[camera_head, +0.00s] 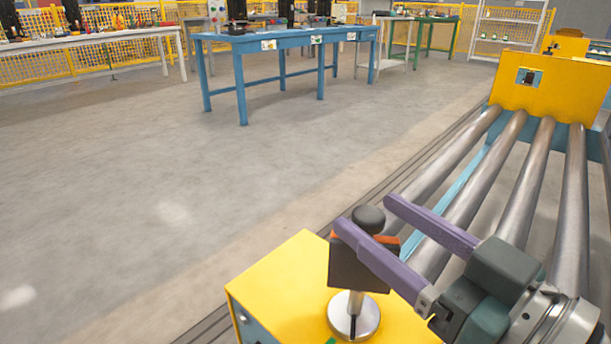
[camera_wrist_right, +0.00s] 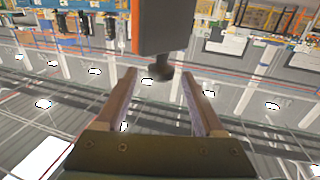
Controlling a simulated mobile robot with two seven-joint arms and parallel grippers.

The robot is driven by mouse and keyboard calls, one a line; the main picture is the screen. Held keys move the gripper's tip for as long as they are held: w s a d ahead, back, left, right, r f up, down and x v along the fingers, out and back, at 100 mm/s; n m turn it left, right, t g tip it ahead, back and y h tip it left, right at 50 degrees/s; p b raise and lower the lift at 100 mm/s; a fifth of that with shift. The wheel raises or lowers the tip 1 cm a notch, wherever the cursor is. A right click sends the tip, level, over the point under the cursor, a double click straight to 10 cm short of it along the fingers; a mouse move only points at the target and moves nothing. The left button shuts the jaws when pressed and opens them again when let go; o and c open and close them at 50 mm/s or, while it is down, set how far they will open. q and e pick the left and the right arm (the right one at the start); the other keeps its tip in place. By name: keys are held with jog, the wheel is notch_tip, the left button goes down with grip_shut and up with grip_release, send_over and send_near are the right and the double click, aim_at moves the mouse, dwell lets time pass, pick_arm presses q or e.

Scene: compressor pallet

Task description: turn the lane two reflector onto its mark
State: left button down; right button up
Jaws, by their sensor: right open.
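The reflector (camera_head: 352,268) is a dark plate with an orange edge, upright on a metal post with a round silver base (camera_head: 354,316) and a black knob on top. It stands on a yellow box top (camera_head: 290,285). My right gripper (camera_head: 365,212) is open, its purple fingers level with the top of the reflector. In the right wrist view the reflector (camera_wrist_right: 166,25) hangs inverted, with its knob between and slightly beyond the fingertips (camera_wrist_right: 158,76). I cannot tell whether a finger touches it. A small green patch (camera_head: 331,341) shows at the bottom edge; I cannot tell whether it is the mark. My left gripper is out of view.
Metal conveyor rollers (camera_head: 484,185) run beside the yellow box to a yellow end plate (camera_head: 545,92). A blue table (camera_head: 285,42) and a white table (camera_head: 90,39) stand at the back. The grey floor between is clear.

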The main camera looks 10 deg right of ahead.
jog(key=x, duration=0.5)
jog(key=shift+w+a+b, duration=0.1)
jog(key=shift+w+b, duration=0.05)
jog(key=shift+b, duration=0.25)
jog(key=shift+c, duration=0.2)
grip_shut()
